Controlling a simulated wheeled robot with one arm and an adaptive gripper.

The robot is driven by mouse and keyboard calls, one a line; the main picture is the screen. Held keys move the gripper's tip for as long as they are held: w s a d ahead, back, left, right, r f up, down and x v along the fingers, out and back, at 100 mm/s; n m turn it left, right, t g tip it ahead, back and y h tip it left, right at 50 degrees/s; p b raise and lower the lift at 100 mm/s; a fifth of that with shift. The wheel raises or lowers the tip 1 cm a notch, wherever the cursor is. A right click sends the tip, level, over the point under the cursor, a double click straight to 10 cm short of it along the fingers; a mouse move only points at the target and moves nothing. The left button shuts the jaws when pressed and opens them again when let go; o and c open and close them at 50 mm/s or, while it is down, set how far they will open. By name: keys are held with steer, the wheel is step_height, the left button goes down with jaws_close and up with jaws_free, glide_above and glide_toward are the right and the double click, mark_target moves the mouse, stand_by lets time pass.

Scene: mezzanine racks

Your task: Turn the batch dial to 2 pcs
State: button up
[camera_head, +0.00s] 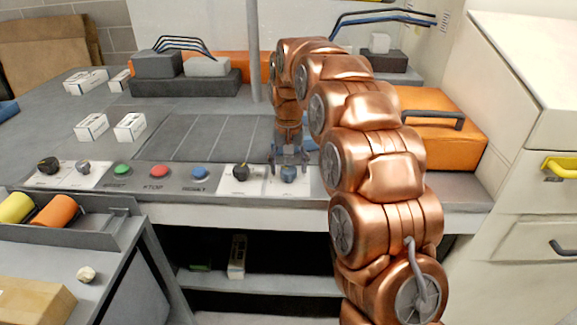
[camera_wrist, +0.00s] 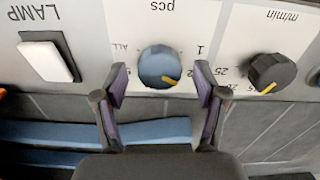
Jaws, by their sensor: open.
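The batch dial (camera_wrist: 158,66) is a round blue knob with a yellow pointer, on a white plate marked "pcs" that appears upside down in the wrist view. In the head view the dial (camera_head: 289,174) is on the front panel at right. My gripper (camera_wrist: 161,82) is open, with one finger on each side of the dial and visible gaps to it. In the head view my gripper (camera_head: 289,160) is just behind the dial.
A black m/min knob (camera_wrist: 268,74) is close beside the right finger. A white LAMP switch (camera_wrist: 47,58) is at left. Green (camera_head: 122,170), red (camera_head: 158,171) and blue (camera_head: 199,173) buttons line the panel. An orange case (camera_head: 433,128) stands right of my arm.

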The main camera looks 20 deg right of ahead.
mark_target(288, 168)
step_height(288, 168, up, 12)
stand_by(0.8)
stand_by(0.4)
steer(key=s+r+n+g+p, duration=0.15)
steer(key=s+p, duration=0.45)
steer(key=s, duration=1.6)
steer(key=s+f+p, duration=0.2)
steer(key=s, duration=0.8)
steer(key=s+f+n+p, duration=0.1)
steer(key=s+f, duration=0.2)
steer(key=s, duration=0.8)
steer(key=shift+f+p, duration=0.3)
steer(key=shift+p, duration=0.05)
